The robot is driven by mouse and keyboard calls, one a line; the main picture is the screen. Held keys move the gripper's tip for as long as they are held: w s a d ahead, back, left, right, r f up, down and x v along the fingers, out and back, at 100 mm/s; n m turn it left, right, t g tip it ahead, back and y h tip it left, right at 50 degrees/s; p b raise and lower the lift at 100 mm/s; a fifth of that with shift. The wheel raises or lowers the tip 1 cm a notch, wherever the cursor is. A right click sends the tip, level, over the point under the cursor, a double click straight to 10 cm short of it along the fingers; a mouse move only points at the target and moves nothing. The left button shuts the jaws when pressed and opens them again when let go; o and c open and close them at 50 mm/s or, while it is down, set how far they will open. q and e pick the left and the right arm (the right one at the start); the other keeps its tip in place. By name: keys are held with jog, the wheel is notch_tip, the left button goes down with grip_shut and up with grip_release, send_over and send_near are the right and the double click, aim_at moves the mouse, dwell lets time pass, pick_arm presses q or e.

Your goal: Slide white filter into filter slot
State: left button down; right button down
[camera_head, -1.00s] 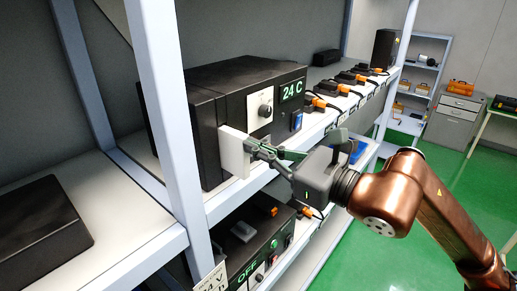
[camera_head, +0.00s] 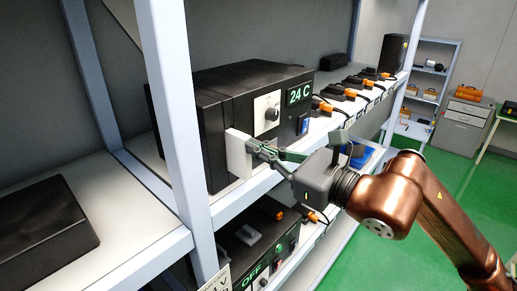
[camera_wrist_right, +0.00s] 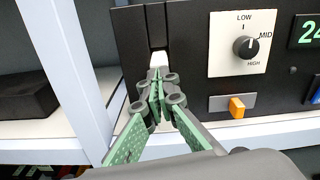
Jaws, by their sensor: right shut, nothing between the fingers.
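The white filter (camera_head: 238,154) is a pale flat block standing upright at the left part of the black device's front, and part of it still sticks out. In the right wrist view, the filter's white end (camera_wrist_right: 158,59) shows in the dark vertical filter slot (camera_wrist_right: 157,28). My right gripper (camera_head: 258,148) is shut and empty, with its fingertips (camera_wrist_right: 157,85) right at the filter's outer end. The fingers hide part of the filter, and I cannot tell whether they touch it. My left gripper is not in view.
The black device (camera_head: 214,110) sits on a pale shelf and reads 24 C. Its front has a knob panel (camera_wrist_right: 242,44) and an orange switch (camera_wrist_right: 237,107). A grey shelf post (camera_head: 180,120) stands at the left. Another black device (camera_head: 256,245) sits on the shelf below.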

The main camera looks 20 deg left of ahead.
jog(key=b+v, duration=0.1)
jog(key=v, duration=1.4)
jog(key=shift+w, duration=0.15)
